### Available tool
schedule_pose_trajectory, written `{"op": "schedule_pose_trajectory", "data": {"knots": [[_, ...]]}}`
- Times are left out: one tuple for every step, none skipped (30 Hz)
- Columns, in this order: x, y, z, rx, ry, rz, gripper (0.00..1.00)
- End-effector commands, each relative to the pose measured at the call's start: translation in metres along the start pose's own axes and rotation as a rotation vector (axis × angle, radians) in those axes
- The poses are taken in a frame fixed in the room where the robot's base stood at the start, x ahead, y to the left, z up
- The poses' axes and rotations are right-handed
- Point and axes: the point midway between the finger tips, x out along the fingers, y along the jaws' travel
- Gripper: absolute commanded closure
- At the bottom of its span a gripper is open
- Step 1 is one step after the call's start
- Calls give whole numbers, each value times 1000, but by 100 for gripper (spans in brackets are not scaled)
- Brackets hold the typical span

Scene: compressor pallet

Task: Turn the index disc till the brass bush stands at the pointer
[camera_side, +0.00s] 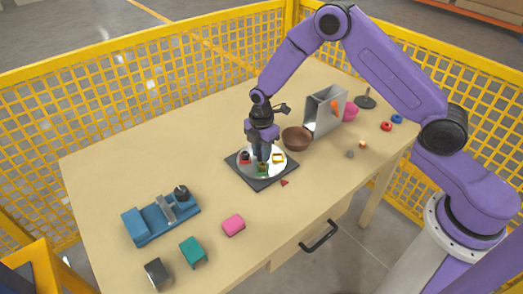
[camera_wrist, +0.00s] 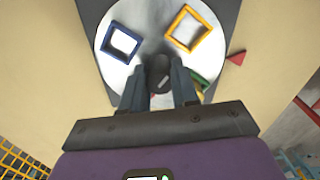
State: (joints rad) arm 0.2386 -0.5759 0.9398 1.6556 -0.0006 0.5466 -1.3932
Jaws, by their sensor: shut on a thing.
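The index disc (camera_wrist: 117,68) is a pale round plate on a dark square base (camera_side: 263,186). It carries coloured square frames: blue (camera_wrist: 137,48), yellow (camera_wrist: 194,11) and green (camera_wrist: 207,85); a red one (camera_side: 245,161) shows in the side view. The red pointer (camera_wrist: 237,57) is a small wedge beside the base (camera_side: 284,183), facing the rim between the yellow and green frames. My gripper (camera_wrist: 160,84) points down over the disc's middle, shut on a dark centre knob (camera_wrist: 158,68). I cannot make out the brass bush; my fingers hide part of the disc.
A brown bowl (camera_side: 297,138) and a grey open box (camera_side: 322,111) stand close behind on the right. A blue fixture (camera_side: 160,220) and several coloured blocks, including a pink one (camera_side: 234,225), lie at the front left. Yellow mesh fencing (camera_side: 120,95) surrounds the table.

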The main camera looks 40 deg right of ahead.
Motion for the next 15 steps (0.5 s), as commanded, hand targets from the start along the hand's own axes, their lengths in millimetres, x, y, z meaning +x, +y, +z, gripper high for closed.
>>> {"op": "schedule_pose_trajectory", "data": {"knots": [[-1,0,-1,-23,1,1,100],[-1,0,-1,-39,1,1,100],[-1,0,-1,-58,1,1,100],[-1,0,-1,-73,1,1,100],[-1,0,-1,-87,1,1,100],[-1,1,-1,-108,1,2,100],[-1,1,-1,-122,1,2,100],[-1,1,-1,-138,1,2,100],[-1,1,0,-158,1,2,100],[-1,1,0,-172,1,2,100],[-1,1,-1,-187,1,2,100],[-1,1,0,-207,1,2,100],[-1,1,-1,-223,1,2,100],[-1,1,-1,-237,1,2,100],[-1,1,-1,-258,1,2,100]]}}
